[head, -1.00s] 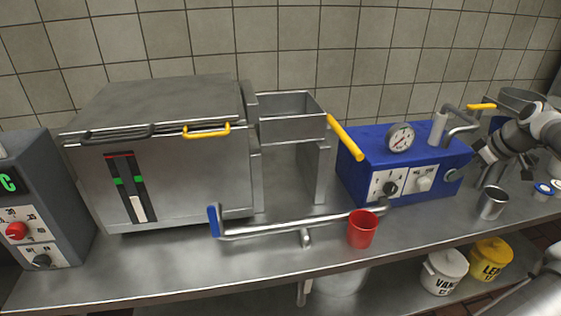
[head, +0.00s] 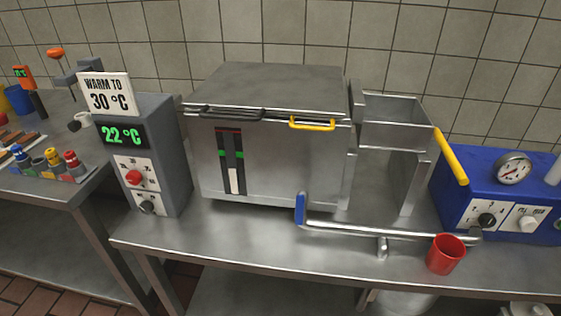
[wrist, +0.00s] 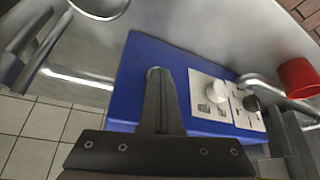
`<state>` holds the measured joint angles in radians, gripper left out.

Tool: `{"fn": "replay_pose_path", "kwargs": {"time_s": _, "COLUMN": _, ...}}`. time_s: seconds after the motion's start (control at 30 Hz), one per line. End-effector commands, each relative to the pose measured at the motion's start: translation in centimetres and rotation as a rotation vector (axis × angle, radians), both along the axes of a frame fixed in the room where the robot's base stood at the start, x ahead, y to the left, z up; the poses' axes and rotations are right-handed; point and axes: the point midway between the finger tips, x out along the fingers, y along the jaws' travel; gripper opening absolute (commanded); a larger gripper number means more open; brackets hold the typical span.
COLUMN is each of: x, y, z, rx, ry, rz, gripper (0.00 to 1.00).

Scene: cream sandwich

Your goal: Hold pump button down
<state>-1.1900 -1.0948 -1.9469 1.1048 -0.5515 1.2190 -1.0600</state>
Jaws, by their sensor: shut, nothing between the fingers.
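The blue pump box (head: 455,170) stands at the right edge of the head view, cut off by the frame. It carries a gauge (head: 513,168), a dark knob (head: 487,220) and a pale knob (head: 524,218). Whether the tips touch the box cannot be told.
A red cup (head: 446,256) stands below a bent pipe (head: 345,229) with a blue-ended handle. A steel vat (head: 270,160) with a yellow-handled lid is mid-bench. Left of it a control box (head: 160,112) reads 22 °C under a sign saying WARM TO 30 °C.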

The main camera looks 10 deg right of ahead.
Motion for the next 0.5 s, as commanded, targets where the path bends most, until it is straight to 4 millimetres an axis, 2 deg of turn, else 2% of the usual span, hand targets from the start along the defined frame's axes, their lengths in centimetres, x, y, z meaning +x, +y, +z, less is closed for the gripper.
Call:
{"fn": "replay_pose_path", "kwargs": {"time_s": 0.3, "x": -3.2, "y": 1.1, "z": -0.2, "rx": 0.000, "ry": 0.002, "rz": -0.001, "gripper": 0.00}}
{"fn": "replay_pose_path", "kwargs": {"time_s": 0.5, "x": -4.0, "y": 1.5, "z": -0.1, "rx": 0.000, "ry": 0.001, "rz": 0.001, "gripper": 0.00}}
